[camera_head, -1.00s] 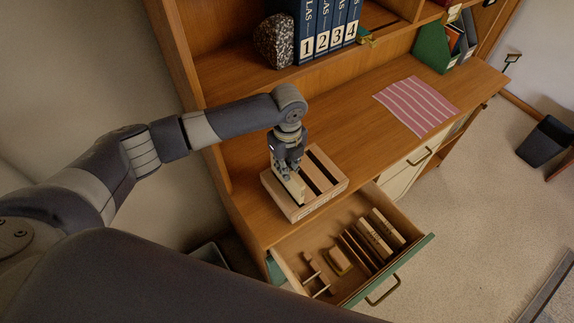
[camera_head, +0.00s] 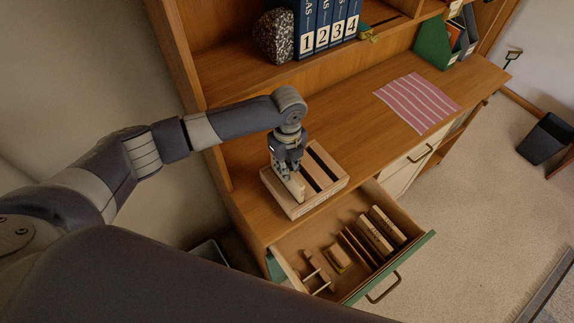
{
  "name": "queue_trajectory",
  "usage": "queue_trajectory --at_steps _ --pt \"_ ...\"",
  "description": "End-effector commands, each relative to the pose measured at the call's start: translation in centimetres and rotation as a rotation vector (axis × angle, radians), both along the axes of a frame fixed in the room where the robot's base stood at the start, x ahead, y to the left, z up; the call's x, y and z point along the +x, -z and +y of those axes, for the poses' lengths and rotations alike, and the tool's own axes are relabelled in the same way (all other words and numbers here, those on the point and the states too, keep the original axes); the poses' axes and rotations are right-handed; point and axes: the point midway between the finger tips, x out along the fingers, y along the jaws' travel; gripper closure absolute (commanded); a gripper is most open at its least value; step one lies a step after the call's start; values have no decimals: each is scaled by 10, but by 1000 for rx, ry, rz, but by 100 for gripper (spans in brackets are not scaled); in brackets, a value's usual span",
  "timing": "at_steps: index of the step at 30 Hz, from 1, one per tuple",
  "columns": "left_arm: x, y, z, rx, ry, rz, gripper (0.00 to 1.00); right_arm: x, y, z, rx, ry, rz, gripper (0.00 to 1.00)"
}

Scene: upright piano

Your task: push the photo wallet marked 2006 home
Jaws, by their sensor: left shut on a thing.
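A pale cream photo wallet (camera_head: 296,187) stands on edge at the left slot of a slotted wooden box (camera_head: 322,196) on the desk top. No year mark on it can be read from here. My left gripper (camera_head: 287,175) points down and is shut on the wallet's upper edge, hiding its far end. The wallet's top still shows above the box; how deep it sits is hard to tell. The other slots of the box look dark and empty. My right gripper is out of view.
Below the box a green-fronted drawer (camera_head: 408,264) is open, with several cream and brown upright pieces inside. A pink striped cloth (camera_head: 416,102) lies on the desk to the right. Numbered blue binders (camera_head: 322,28) and a speckled stone (camera_head: 274,36) stand on the shelf behind.

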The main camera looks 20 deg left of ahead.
Motion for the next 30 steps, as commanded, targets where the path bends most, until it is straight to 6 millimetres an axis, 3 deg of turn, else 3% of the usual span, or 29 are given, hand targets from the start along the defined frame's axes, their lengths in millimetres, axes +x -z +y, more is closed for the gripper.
queue_trajectory --at_steps 15,30 --pt "0 14 0 0 0 0 100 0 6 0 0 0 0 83" --pt "0 14 0 -1 0 -1 100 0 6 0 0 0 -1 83"
